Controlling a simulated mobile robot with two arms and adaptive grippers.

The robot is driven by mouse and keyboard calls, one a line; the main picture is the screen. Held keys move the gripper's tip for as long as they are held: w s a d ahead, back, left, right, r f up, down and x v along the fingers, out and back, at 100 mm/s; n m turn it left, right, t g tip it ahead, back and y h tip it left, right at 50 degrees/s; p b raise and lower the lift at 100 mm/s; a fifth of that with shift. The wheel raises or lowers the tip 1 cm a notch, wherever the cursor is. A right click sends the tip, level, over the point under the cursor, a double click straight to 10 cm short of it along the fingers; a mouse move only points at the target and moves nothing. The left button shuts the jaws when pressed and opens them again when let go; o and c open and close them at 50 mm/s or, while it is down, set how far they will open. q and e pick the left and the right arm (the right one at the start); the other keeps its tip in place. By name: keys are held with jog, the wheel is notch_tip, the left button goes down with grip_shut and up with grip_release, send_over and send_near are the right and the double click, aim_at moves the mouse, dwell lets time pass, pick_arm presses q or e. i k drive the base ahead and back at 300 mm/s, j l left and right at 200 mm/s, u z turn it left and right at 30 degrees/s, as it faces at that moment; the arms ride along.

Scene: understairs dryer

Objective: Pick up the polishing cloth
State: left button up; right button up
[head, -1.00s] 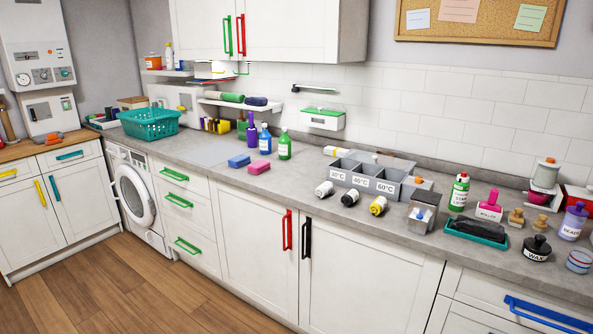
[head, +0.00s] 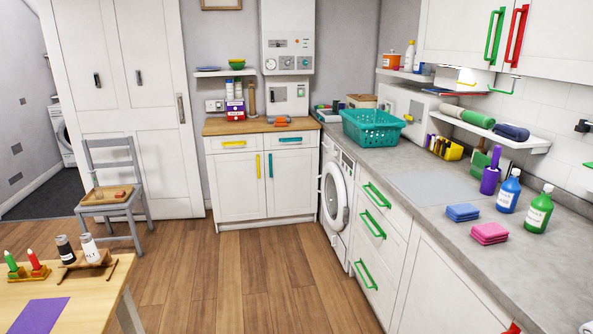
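Nothing in the head view is plainly marked as the polishing cloth, and I cannot tell which item it is. A blue folded cloth or sponge (head: 462,212) and a pink one (head: 489,233) lie near each other on the grey counter at the right. A flat purple cloth or mat (head: 40,314) lies on the wooden table at the lower left. A green roll (head: 474,118) and a dark blue roll (head: 511,131) lie on the white wall shelf. Neither of my grippers shows.
A grey chair (head: 110,192) bears a small wooden tray. The wooden table (head: 85,318) fills the lower left corner. A teal basket (head: 371,129) stands on the counter above the washing machine (head: 336,190). Blue and green bottles (head: 509,192) stand near the cloths. The wooden floor (head: 240,275) is clear.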

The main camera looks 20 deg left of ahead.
aim_at(120, 195)
jog(key=i+j+u, duration=0.2)
jog(key=i+u, duration=0.25)
jog(key=i, duration=0.3)
jog(key=i+l+u, duration=0.1)
jog(key=i+u, duration=0.35)
jog(key=i, duration=0.3)
jog(key=i+u, duration=0.1)
jog(key=i, duration=0.6)
jog(key=i+l, duration=0.1)
jog(key=i, duration=0.65)
jog(key=i+u, duration=0.15)
jog(key=i, duration=0.55)
jog(key=i+j+u, duration=0.1)
jog(key=i+u, duration=0.5)
jog(key=u, duration=0.15)
jog(key=i+u, duration=0.4)
jog(key=i+l+u, duration=0.15)
jog(key=u, duration=0.25)
jog(key=i+j+u, duration=0.15)
jog(key=i+u, duration=0.55)
jog(key=i+l+u, duration=0.1)
jog(key=i+u, duration=0.25)
jog(key=i+j+z, duration=0.2)
jog(key=i, duration=0.2)
jog(key=i+z, duration=0.2)
jog(key=i, duration=0.2)
jog(key=i+j+z, duration=0.2)
jog(key=i, duration=0.2)
